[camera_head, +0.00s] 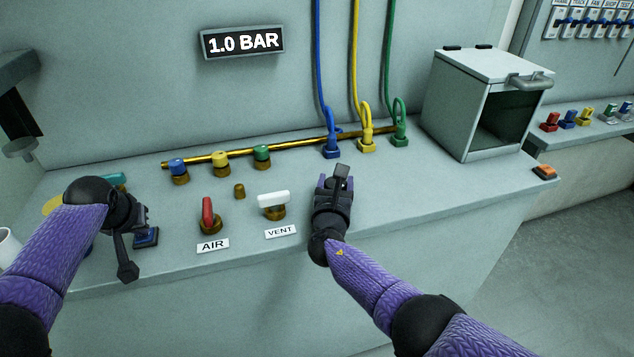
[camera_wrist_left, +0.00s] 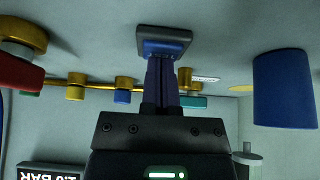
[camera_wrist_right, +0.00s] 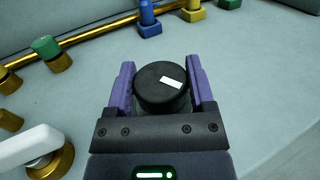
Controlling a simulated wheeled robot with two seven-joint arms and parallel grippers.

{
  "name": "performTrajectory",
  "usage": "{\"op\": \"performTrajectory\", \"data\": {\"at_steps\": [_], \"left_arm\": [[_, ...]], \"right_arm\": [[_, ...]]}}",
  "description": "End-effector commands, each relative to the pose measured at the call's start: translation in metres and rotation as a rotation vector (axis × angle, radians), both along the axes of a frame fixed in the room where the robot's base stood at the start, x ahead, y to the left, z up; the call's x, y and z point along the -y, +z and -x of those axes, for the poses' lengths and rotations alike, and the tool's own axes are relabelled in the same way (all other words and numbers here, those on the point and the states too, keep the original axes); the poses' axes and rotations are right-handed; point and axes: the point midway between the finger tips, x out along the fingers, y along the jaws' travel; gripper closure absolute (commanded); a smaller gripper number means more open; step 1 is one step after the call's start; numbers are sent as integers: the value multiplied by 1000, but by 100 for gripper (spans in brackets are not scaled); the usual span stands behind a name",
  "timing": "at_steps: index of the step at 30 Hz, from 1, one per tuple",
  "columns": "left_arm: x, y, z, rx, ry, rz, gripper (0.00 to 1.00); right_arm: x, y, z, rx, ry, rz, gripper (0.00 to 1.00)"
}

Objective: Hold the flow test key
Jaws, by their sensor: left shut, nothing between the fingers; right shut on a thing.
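A blue key on a dark square base, seemingly the flow test key (camera_head: 147,238), is at the bench's front left, partly hidden by my left gripper (camera_head: 143,228). In the left wrist view its dark base (camera_wrist_left: 165,34) is straight ahead of the shut, empty fingers (camera_wrist_left: 161,70). The fingertips reach the blue part; whether they press it down I cannot tell. My right gripper (camera_head: 338,184) is shut on a round black piece with a white mark (camera_wrist_right: 162,88), right of the white VENT lever. It shows as a dark lump in the head view (camera_head: 342,171).
A display (camera_head: 242,42) reads 1.0 BAR. The red AIR lever (camera_head: 208,213) and white VENT lever (camera_head: 273,200) stand between my arms. Blue, yellow and green hoses (camera_head: 389,70) run to plugs at the back. An open-fronted box (camera_head: 450,105) stands at right. A blue cylinder (camera_wrist_left: 283,88) is beside my left gripper.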

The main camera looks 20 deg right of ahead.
Motion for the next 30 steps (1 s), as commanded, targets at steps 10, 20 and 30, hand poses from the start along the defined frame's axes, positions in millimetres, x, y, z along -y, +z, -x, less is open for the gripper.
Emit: {"op": "performTrajectory", "data": {"at_steps": [10,20,30], "left_arm": [[0,-1,0,-1,0,-1,100],[0,0,0,-1,0,-1,100],[0,0,0,-1,0,-1,100]], "right_arm": [[0,0,-1,-2,-143,-1,90],[0,1,1,1,-171,4,90],[0,1,1,1,-170,4,8]]}}
